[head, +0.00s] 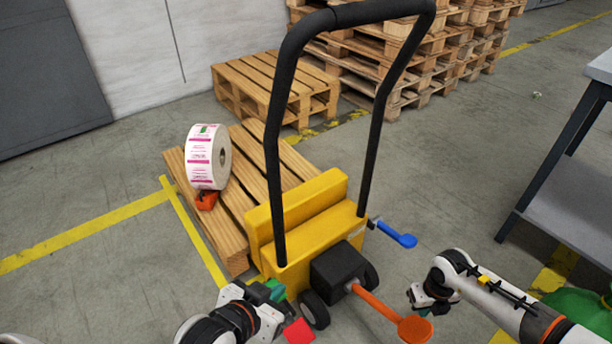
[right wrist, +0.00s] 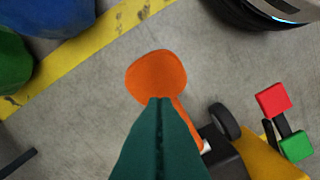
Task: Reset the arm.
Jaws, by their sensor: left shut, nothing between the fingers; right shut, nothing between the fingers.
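A yellow machine (head: 318,208) with a tall black handle (head: 280,130) stands at the centre of the head view. Its orange lever (head: 414,329), with a rounded paddle end, sticks out toward the lower right; the paddle also shows in the right wrist view (right wrist: 156,76). A blue lever (head: 396,234) sits at its right side. My right gripper (head: 422,308) is shut and empty close to the orange paddle; its green fingertips (right wrist: 160,100) overlap the paddle's lower edge in the wrist view, and contact cannot be told. My left gripper (head: 258,292) is shut and empty beside the machine's left front.
A white label roll (head: 208,156) stands on a wooden pallet (head: 244,150). A grey table (head: 570,205) stands at the right, a green rounded object (head: 580,308) at lower right. Open floor lies between.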

